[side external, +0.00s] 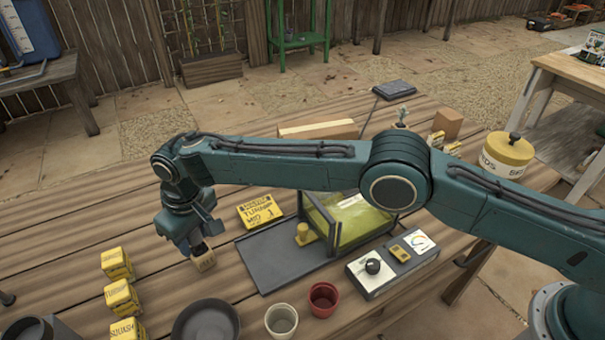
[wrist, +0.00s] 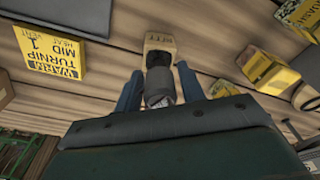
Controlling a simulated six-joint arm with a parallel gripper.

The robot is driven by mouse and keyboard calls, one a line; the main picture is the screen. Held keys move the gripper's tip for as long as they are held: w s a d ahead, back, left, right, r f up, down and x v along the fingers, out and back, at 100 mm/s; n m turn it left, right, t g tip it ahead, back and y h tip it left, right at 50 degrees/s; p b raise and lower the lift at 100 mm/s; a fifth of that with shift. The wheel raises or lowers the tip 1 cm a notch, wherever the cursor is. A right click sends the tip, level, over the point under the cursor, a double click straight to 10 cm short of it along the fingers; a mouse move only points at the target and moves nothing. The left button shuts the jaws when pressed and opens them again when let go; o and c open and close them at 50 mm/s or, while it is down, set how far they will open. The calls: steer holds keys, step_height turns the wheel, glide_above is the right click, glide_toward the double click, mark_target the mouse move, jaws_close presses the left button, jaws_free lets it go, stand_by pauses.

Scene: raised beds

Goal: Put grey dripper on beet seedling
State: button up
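The beet seedling block (wrist: 161,42), a small tan cube lettered BEET, stands on the planks; in the side view it (side external: 204,262) is just below my gripper (side external: 198,243). In the wrist view the grey dripper (wrist: 160,86) is a small grey cylinder with a dark end against the block, in line with it. Whether it is seated cannot be seen. My gripper (wrist: 160,80) has one blue finger on each side of the dripper, with narrow gaps showing, so it looks open around it. In the side view the dripper is hidden by my gripper.
Several yellow seedling blocks (side external: 122,297) stand at left. A yellow turnip card (side external: 259,211) lies beyond a dark tray (side external: 272,262). A dark bowl (side external: 206,322), a pale cup (side external: 281,320) and a red cup (side external: 323,298) are in front. A control box (side external: 393,265) is at right.

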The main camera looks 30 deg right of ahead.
mark_target(196, 231)
steer(key=shift+o, duration=0.8)
steer(key=shift+r, duration=0.1)
steer(key=r, duration=0.7)
steer(key=s+r, duration=0.1)
steer(key=r, duration=0.3)
steer(key=shift+d+r, duration=0.1)
steer(key=shift+d, duration=0.25)
steer(key=shift+s+r, duration=0.1)
steer(key=shift+r, duration=0.35)
